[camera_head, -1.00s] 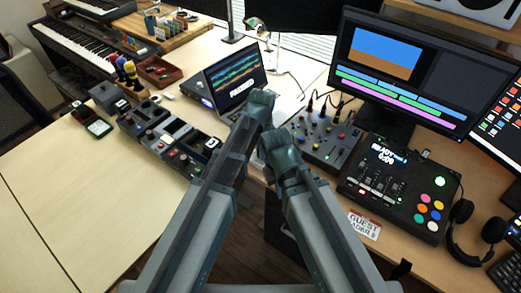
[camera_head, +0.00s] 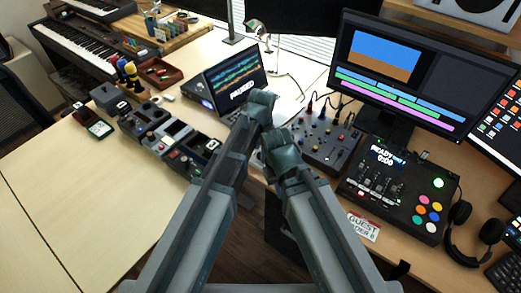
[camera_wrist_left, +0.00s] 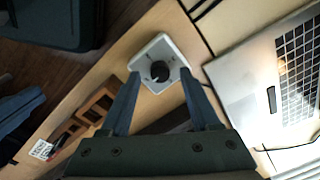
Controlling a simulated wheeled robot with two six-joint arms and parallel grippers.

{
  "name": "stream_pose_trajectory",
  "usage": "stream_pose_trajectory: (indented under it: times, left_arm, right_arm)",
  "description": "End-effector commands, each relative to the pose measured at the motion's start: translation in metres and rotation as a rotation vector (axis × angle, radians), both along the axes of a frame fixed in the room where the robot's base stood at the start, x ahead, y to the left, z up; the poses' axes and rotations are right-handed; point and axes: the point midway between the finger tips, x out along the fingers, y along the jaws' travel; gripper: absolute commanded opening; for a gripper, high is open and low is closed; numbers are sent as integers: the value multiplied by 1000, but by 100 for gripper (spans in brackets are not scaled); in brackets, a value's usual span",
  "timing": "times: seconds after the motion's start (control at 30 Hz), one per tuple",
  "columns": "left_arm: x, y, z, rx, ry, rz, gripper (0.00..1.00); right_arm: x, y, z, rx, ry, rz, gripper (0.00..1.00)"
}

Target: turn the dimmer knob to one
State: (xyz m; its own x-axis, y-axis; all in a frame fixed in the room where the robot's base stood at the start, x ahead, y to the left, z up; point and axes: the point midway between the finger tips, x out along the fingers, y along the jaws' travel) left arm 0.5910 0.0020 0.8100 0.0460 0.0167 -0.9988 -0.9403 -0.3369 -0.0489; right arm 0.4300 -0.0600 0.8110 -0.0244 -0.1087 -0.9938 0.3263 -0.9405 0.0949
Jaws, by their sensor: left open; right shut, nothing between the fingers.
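The dimmer is a small white square box with a round black knob (camera_wrist_left: 160,71) on top, seen from above in the left wrist view. It sits near the desk's edge. A small mark shows by the knob's lower left, but I cannot read its setting. My left gripper (camera_wrist_left: 159,84) is open, with its fingers either side of the box's near part; contact cannot be told. In the head view my left gripper (camera_head: 262,103) is the higher one, and the dimmer is hidden there. My right gripper (camera_head: 274,138) is shut and empty just below it.
A laptop (camera_head: 236,84) stands behind the left gripper; it also shows at the right of the wrist view (camera_wrist_left: 262,92). A row of desk devices (camera_head: 165,135) lies to the left, a mixer (camera_head: 323,140) and a control deck (camera_head: 400,190) to the right.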

Motion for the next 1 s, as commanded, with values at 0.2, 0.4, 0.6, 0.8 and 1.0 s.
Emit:
stream_pose_trajectory:
  times: [0.2, 0.4, 0.6, 0.8, 1.0]
  left_arm:
    - [-1, -1, 33, 0, 0, 0, 63]
    - [-3, -1, 65, 0, 0, 0, 63]
    - [-4, -2, 95, 0, 1, 0, 63]
    - [-6, -2, 121, 1, 1, 0, 63]
    - [-6, -2, 128, 1, 1, 0, 63]
  right_arm:
    - [0, 0, 33, 0, 0, 0, 0]
    - [0, 0, 65, 0, 0, 0, 0]
    - [0, 0, 95, 0, 0, 0, 0]
    - [0, 0, 121, 0, 0, 0, 0]
    - [0, 0, 128, 0, 0, 0, 0]
